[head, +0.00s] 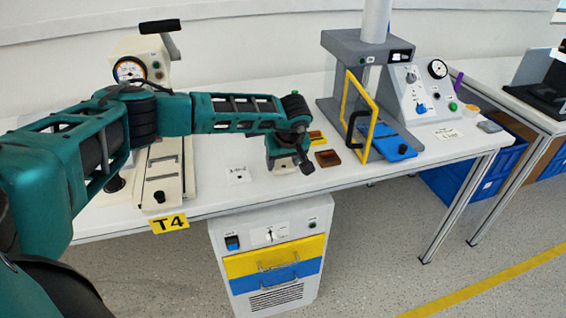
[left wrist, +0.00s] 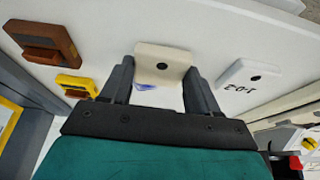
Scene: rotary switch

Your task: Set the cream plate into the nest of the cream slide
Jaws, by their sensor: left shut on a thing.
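The cream plate (left wrist: 163,58) is a small pale block with a dark round spot. In the left wrist view it sits between the two dark fingers of my left gripper (left wrist: 161,85), which is shut on it. In the head view my left gripper (head: 298,162) is above the middle of the bench and its fingertips are partly hidden by the wrist. The cream slide (head: 166,172) lies on the bench to the left, with a dark knob at its front end; my forearm covers its rear part. My right gripper is not in view.
A brown block (head: 327,158) and a yellow block (head: 317,137) lie right of my gripper. Beyond them stands a grey press (head: 338,75) with a yellow-framed guard (head: 348,95) and a blue slide (head: 395,145).

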